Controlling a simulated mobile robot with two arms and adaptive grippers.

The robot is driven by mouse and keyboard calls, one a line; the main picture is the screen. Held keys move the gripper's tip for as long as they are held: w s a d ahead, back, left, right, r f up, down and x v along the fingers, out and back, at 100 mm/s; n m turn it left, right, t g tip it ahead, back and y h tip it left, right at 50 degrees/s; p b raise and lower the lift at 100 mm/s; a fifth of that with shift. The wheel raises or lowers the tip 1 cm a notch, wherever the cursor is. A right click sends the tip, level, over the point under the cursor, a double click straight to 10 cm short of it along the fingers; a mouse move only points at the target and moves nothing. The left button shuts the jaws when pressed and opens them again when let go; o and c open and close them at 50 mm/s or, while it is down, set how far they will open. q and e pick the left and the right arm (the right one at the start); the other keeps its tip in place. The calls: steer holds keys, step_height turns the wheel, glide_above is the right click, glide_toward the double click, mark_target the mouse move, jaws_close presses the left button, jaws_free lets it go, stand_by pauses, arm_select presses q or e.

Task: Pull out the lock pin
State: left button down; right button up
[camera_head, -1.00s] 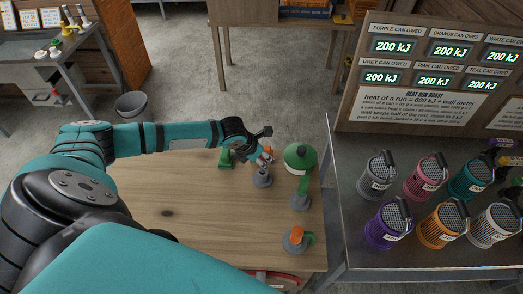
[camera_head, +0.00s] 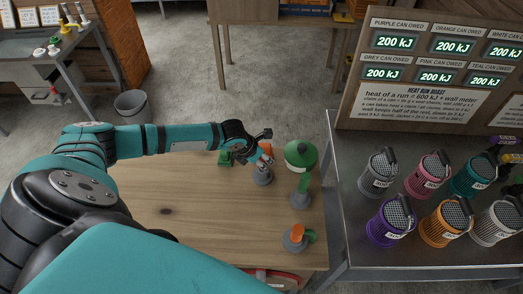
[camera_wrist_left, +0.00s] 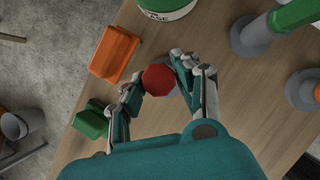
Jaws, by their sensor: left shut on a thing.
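In the left wrist view, a red many-sided knob (camera_wrist_left: 159,79) sits between the fingertips of my left gripper (camera_wrist_left: 157,80). The fingers are closed on its sides. A grey round base (camera_head: 262,178) stands below my left gripper (camera_head: 265,161) in the head view; the fingers hide most of what is above it. I cannot tell from these views whether the knob is the head of the lock pin, and any shaft below it is hidden. My right gripper is not in view.
An orange block (camera_wrist_left: 115,52) and a green block (camera_wrist_left: 90,120) lie close beside the gripper. An orange-topped grey base (camera_head: 297,233) is nearer. The wooden table (camera_head: 200,215) is clear at left; coloured cans (camera_head: 437,225) stand on the right table.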

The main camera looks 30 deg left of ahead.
arm_select(q)
steer(key=shift+f+b, duration=0.7)
steer(key=shift+f, duration=0.4)
steer(key=c, duration=0.9)
jaws_free()
steer(key=shift+r, duration=0.1)
steer(key=v, duration=1.2)
steer(key=shift+s, duration=0.1)
